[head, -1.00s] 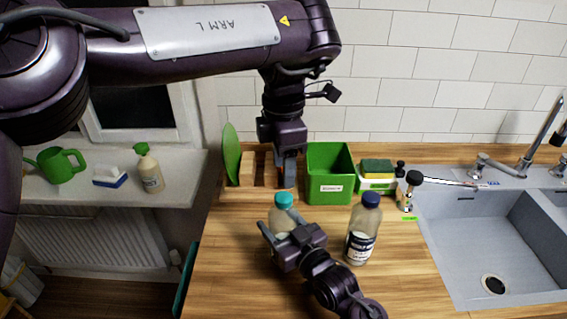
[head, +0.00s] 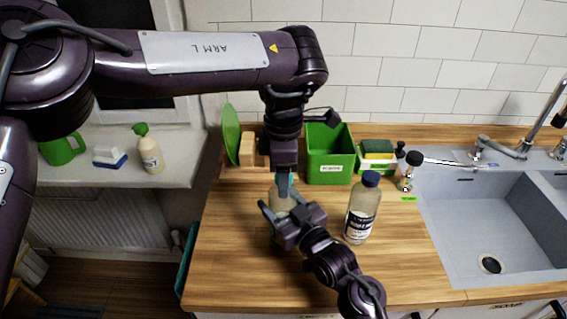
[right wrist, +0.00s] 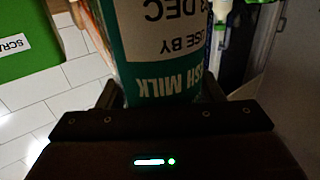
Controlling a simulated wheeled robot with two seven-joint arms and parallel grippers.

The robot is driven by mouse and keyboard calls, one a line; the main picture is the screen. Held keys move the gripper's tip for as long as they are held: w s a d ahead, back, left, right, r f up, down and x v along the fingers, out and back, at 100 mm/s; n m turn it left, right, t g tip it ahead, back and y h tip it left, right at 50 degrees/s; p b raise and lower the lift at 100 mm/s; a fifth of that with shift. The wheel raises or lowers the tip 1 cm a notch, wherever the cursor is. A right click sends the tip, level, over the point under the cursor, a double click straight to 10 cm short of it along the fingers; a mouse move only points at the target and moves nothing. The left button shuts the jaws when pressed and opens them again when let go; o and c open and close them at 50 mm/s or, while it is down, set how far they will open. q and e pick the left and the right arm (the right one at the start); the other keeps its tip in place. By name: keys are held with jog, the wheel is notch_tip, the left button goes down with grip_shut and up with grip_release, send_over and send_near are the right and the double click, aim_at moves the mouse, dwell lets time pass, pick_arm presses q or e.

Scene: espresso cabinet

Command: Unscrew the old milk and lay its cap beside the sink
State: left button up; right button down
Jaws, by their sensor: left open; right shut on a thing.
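The milk bottle (head: 279,201) stands upright on the wooden counter, partly hidden by both grippers. Its label reads "USE BY" and "MILK" in the right wrist view (right wrist: 173,45). My right gripper (head: 283,214) is shut around the bottle's body, with one finger on each side. My left gripper (head: 284,182) points straight down at the bottle's top, its jaws open around the teal cap, which is mostly hidden; contact cannot be told. The grey sink (head: 470,205) lies at the right, with a bare strip of counter to its left.
A second bottle (head: 362,209) with a dark blue cap stands close to the right of my right gripper. Behind are a green bin (head: 330,155) and a sponge on a box (head: 377,150). A black-knobbed item (head: 409,170) stands at the sink's corner. The front counter is clear.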

pick_arm(q)
jog(key=shift+c, duration=0.3)
jog(key=c, duration=0.9)
jog(key=n, duration=1.4)
jog(key=shift+n, duration=0.3)
jog(key=n, duration=0.4)
jog(key=o, duration=1.1)
